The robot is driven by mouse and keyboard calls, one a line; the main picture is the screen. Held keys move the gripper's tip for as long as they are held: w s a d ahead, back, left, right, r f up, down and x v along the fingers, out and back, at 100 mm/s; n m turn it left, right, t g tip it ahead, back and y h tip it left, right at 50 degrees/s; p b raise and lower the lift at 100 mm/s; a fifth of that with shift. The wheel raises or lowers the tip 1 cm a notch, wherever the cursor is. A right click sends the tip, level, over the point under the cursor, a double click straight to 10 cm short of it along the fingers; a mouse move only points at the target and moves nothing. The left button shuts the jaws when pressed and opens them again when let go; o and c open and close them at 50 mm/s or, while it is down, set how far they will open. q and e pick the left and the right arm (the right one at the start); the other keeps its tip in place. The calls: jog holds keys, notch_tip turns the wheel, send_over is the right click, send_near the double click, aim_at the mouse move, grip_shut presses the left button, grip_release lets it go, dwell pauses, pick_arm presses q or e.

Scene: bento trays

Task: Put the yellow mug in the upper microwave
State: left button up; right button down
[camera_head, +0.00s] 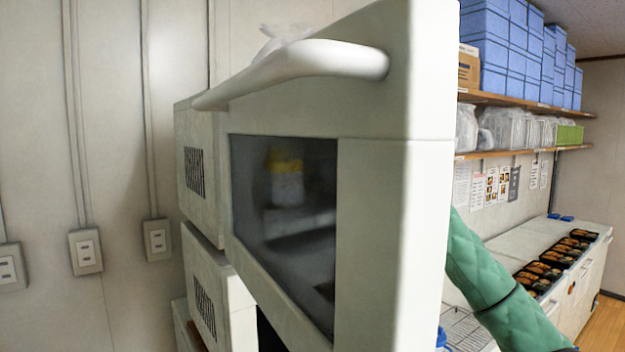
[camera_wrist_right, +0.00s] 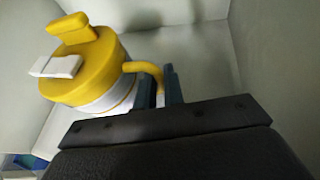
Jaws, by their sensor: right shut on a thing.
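The yellow mug (camera_wrist_right: 85,70) has a yellow lid with a knob, a small white tab and a white lower part. In the right wrist view my right gripper (camera_wrist_right: 160,88) is shut on its yellow handle, with the mug left of the fingers. Pale walls and a pale floor surround it, like a microwave's inside. In the head view the mug (camera_head: 287,178) shows blurred through the dark window of the upper microwave's open door (camera_head: 395,235). The upper microwave's body (camera_head: 205,185) is mostly behind that door. My right gripper is hidden there, and my left gripper is in neither view.
Another microwave (camera_head: 210,292) stands under the upper one. The door's thick white handle (camera_head: 300,68) juts toward me. At right, shelves hold blue boxes (camera_head: 495,50), and a counter (camera_head: 480,255) bears several filled trays (camera_head: 540,272).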

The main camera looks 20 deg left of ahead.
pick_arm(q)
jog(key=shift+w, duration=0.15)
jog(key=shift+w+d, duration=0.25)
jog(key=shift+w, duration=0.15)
pick_arm(e)
jog(key=shift+d+f, duration=0.1)
